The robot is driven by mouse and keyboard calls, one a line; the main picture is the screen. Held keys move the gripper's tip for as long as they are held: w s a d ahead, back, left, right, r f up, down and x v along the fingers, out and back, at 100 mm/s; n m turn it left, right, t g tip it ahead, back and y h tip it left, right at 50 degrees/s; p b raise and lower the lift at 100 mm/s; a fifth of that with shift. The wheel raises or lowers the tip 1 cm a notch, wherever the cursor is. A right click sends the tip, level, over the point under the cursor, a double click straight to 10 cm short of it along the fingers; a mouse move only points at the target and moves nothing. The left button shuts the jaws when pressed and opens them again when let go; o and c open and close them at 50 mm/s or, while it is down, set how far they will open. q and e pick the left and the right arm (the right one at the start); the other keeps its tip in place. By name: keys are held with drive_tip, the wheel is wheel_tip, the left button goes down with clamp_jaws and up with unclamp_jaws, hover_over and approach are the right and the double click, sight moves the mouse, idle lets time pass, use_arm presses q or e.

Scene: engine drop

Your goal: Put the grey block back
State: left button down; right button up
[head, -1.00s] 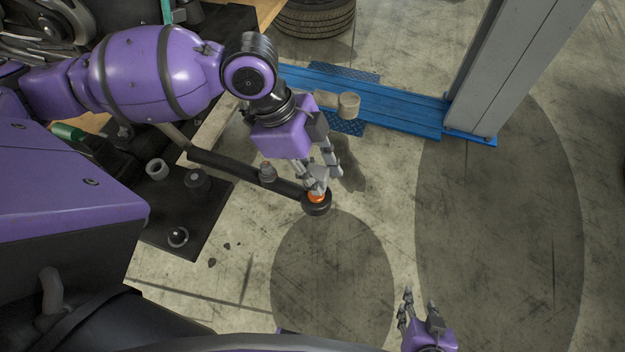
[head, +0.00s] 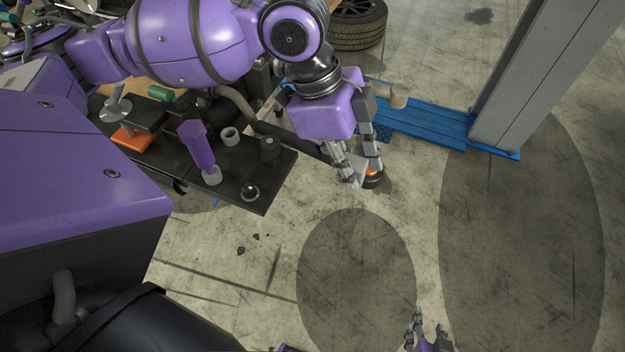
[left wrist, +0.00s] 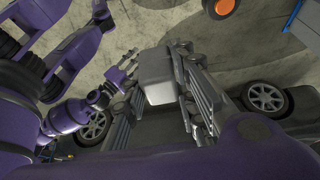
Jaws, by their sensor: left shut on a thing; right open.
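The grey block (left wrist: 157,72) is between the fingers of my left gripper in the left wrist view, its pale end face toward the camera. In the head view my left gripper (head: 358,174) points down, shut on the grey block (head: 352,168), which is largely hidden by the fingers. My right gripper (head: 427,328) is open and empty at the bottom edge of the head view. It also shows in the left wrist view (left wrist: 124,87).
A black plate (head: 232,178) left of my left gripper carries a grey ring (head: 230,136), a black knob (head: 269,148) and a purple-handled tool (head: 197,145). A blue lift base (head: 425,122) and grey post (head: 530,75) stand at the right. The floor in front is clear.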

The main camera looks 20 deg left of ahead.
use_arm(q)
drive_tip(key=shift+s+r, duration=0.2)
drive_tip(key=shift+a+f+n, duration=0.1)
drive_tip(key=shift+n, duration=0.4)
drive_tip(key=w+a+r+n+t+y, duration=0.1)
drive_tip(key=w+a+n, duration=0.3)
drive_tip(key=n, duration=0.4)
drive_tip(key=w+a+r+n+t+y, duration=0.2)
drive_tip(key=w+a+n+t+y, duration=0.1)
drive_tip(key=w+n, duration=0.3)
drive_tip(key=a+n, duration=0.1)
drive_tip(key=n, duration=0.1)
drive_tip(key=shift+w+a+n+y, duration=0.25)
drive_tip(key=shift+a+n+y, duration=0.05)
drive_tip(key=shift+a+n, duration=0.1)
drive_tip(key=shift+d+t, duration=0.1)
drive_tip(key=shift+t, duration=0.2)
